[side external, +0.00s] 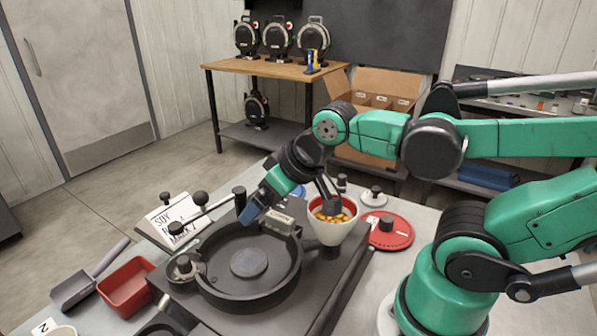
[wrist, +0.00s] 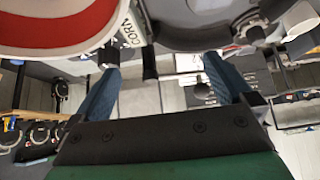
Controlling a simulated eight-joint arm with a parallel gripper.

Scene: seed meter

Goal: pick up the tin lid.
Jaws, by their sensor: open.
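No lid is marked as the tin lid, so I cannot tell which piece it is. Candidates in the side external view are a flat red round piece with a black knob (side external: 402,238) and a smaller white one with a dark knob (side external: 381,200), both lying right of the white funnel (side external: 325,232). A grey disc (side external: 248,263) lies in the middle of the black round basin (side external: 288,286). My gripper (side external: 250,212) is tilted above the basin's back rim, left of the funnel and apart from the candidates. In the wrist view its blue fingers (wrist: 163,88) are spread, with nothing seen held.
The funnel holds orange-yellow seeds. A metal bar with black knobs (side external: 208,212) rises at the basin's left. A red tray (side external: 127,288), a scoop (side external: 75,292) and a lettered white card (side external: 170,215) stand farther left. A CORN label (wrist: 127,28) shows close to my fingers.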

